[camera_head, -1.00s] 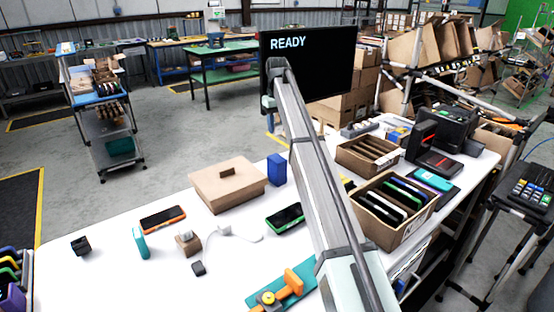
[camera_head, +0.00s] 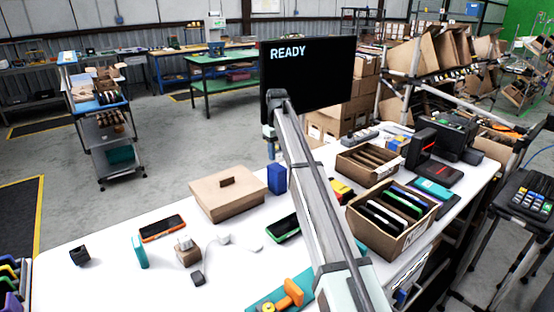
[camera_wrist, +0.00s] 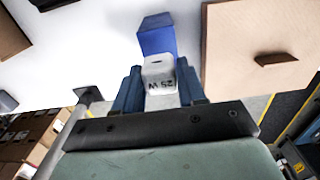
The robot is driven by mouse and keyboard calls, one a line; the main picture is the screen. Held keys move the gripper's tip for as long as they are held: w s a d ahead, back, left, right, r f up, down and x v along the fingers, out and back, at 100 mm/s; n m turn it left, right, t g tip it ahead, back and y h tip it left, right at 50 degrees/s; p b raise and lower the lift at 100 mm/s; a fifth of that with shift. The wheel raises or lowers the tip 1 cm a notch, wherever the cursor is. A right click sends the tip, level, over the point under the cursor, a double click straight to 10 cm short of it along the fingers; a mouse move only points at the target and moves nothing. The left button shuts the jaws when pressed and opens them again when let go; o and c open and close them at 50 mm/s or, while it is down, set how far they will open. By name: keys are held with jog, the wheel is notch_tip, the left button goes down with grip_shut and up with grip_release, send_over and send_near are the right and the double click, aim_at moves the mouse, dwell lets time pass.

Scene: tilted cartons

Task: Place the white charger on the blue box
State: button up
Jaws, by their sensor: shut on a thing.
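My gripper (camera_wrist: 161,88) is shut on the white charger (camera_wrist: 160,80), a small white block with dark "25 W" lettering, held between the two blue fingers in the wrist view. The blue box (camera_wrist: 157,36) shows just beyond the charger, which overlaps its near edge there; I cannot tell whether they touch. In the head view the blue box (camera_head: 276,180) stands upright on the white table, beside the flat cardboard box. My gripper (camera_head: 270,150) shows small above the blue box, below the monitor's lower left corner. The charger is too small to make out there.
The flat cardboard box (camera_head: 228,195) with a small handle stands left of the blue box. A green-edged phone (camera_head: 283,228) lies in front. An orange-edged phone (camera_head: 162,228), a brown block (camera_head: 187,254) and a white cable (camera_head: 221,242) lie to the left. Open cartons (camera_head: 392,220) stand right.

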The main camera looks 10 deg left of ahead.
aim_at(277, 158)
jog(key=shift+f, duration=1.45)
jog(key=o, duration=1.1)
jog(key=shift+f, duration=0.1)
notch_tip(277, 158, up, 12)
jog(key=shift+r, duration=0.15)
